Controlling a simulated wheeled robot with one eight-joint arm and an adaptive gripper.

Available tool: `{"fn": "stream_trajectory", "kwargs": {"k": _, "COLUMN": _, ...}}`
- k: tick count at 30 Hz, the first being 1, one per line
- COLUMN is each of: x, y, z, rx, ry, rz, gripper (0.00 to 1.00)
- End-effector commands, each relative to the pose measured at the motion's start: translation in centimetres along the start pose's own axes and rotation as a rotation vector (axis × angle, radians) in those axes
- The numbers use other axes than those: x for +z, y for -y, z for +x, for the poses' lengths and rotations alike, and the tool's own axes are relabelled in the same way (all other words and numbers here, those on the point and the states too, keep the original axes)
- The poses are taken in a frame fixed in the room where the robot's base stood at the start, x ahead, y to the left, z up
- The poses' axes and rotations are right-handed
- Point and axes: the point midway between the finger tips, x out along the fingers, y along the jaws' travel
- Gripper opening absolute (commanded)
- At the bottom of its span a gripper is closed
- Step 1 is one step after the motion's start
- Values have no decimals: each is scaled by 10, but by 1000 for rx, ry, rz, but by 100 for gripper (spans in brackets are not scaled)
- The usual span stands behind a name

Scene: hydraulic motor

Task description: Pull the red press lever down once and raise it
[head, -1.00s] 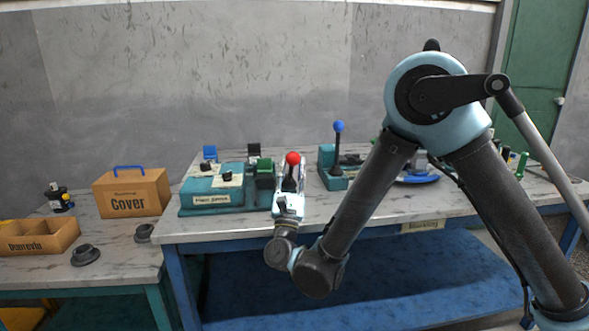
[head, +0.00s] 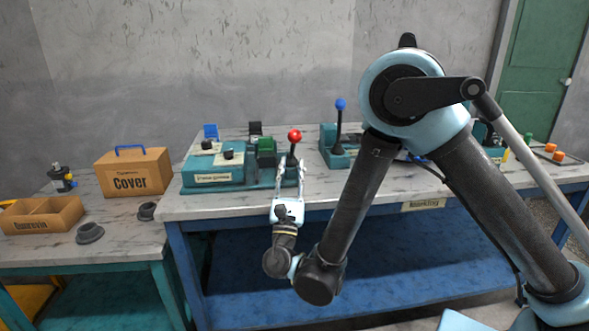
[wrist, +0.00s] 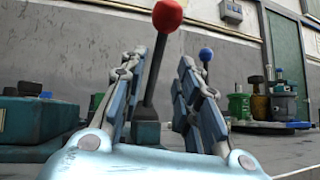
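The red-knobbed press lever (head: 294,137) stands upright at the right end of the teal press unit on the marble-topped bench. In the wrist view the red knob (wrist: 167,15) and its dark rod rise beyond and between my fingers. My gripper (head: 289,180) is open, its two fingers spread and pointing at the lever from the front, below the knob's height. In the wrist view my gripper (wrist: 160,90) has clear gaps beside the rod, and no finger visibly touches it. The lever's base is partly hidden by my gripper.
A blue-knobbed lever (head: 340,105) on a teal base stands to the right. Left of the red lever is a teal unit with a label (head: 213,178) and a green block (head: 266,146). A cover box (head: 133,172) and an open tray (head: 42,215) sit on the left bench.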

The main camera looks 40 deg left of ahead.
Motion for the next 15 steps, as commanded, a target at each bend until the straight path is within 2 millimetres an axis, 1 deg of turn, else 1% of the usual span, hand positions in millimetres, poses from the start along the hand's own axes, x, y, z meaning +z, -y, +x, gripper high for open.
{"fn": "stream_trajectory", "kwargs": {"k": 1, "x": 0, "y": 0, "z": 0, "rx": 0, "ry": -2, "rz": 0, "gripper": 14}}
{"fn": "stream_trajectory", "kwargs": {"k": 3, "x": 2, "y": -1, "z": 0, "rx": -2, "ry": -12, "rz": 3, "gripper": 0}}
{"fn": "stream_trajectory", "kwargs": {"k": 8, "x": 14, "y": -4, "z": 0, "rx": -15, "ry": -89, "rz": 15, "gripper": 0}}
{"fn": "stream_trajectory", "kwargs": {"k": 11, "x": 24, "y": -7, "z": -3, "rx": -28, "ry": -178, "rz": 24, "gripper": 0}}
{"fn": "stream_trajectory", "kwargs": {"k": 15, "x": 40, "y": -9, "z": -12, "rx": -40, "ry": -322, "rz": 31, "gripper": 0}}
